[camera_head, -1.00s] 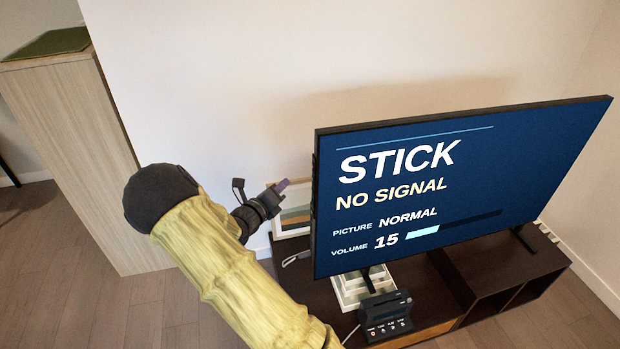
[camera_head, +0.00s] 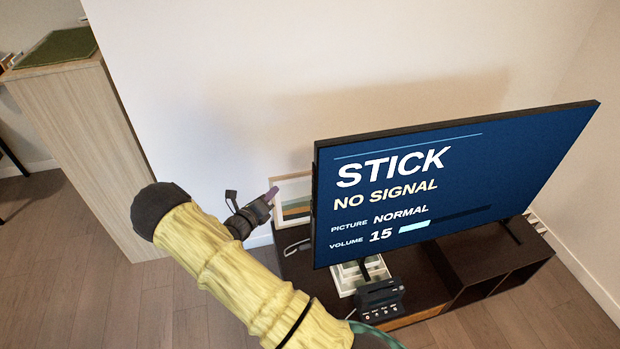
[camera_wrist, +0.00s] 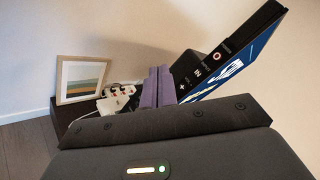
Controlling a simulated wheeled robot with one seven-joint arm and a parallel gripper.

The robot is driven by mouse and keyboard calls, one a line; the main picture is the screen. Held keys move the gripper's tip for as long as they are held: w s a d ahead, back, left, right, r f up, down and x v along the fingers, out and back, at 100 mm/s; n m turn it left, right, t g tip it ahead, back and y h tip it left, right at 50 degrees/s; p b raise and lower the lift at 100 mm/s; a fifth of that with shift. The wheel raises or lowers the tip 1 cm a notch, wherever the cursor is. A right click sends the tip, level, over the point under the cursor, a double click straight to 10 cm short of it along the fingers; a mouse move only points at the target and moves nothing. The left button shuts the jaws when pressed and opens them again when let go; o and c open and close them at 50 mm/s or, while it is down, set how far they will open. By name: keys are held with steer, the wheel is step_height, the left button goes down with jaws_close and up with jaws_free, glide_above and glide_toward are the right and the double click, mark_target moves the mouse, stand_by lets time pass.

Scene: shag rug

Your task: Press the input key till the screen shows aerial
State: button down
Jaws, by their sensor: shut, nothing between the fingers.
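The television (camera_head: 420,185) stands on a dark low cabinet. Its screen reads STICK, NO SIGNAL, PICTURE NORMAL, VOLUME 15. My gripper (camera_head: 272,193) is to the left of the television's left edge, apart from it in the head view. In the wrist view my gripper's purple fingers (camera_wrist: 160,84) are shut and empty. The television's side edge with its key panel (camera_wrist: 197,73) shows just right of the fingertips, with an IN label, a plus mark and a round red-ringed key (camera_wrist: 217,57). I cannot tell whether the fingertips touch the panel; the fingers may hide part of it.
A framed picture (camera_head: 292,200) leans on the wall behind my gripper; it also shows in the wrist view (camera_wrist: 82,79). A power strip (camera_wrist: 118,92) lies on the cabinet (camera_head: 425,300). A small dark device (camera_head: 380,297) sits before the television. A tall wooden cabinet (camera_head: 85,150) stands left.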

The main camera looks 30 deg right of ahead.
steer(key=s+d, duration=0.2)
steer(key=d, duration=0.6)
steer(key=shift+s+d+p, duration=0.2)
steer(key=shift+d+p, duration=0.05)
steer(key=shift+p, duration=0.15)
steer(key=shift+d, duration=0.1)
stand_by(1.9)
steer(key=shift+s+d, duration=0.2)
steer(key=shift+d, duration=0.1)
steer(key=shift+s+d, duration=0.1)
steer(key=shift+d, duration=0.2)
stand_by(0.7)
steer(key=shift+a, duration=0.1)
steer(key=shift+w+a, duration=0.2)
steer(key=shift+a, duration=0.45)
steer(key=shift+a, duration=0.1)
steer(key=shift+w+a, duration=0.25)
steer(key=shift+a, duration=0.5)
steer(key=shift+w+a, duration=0.2)
steer(key=shift+a, duration=0.6)
steer(key=shift+w+a, duration=0.25)
steer(key=shift+a, duration=0.5)
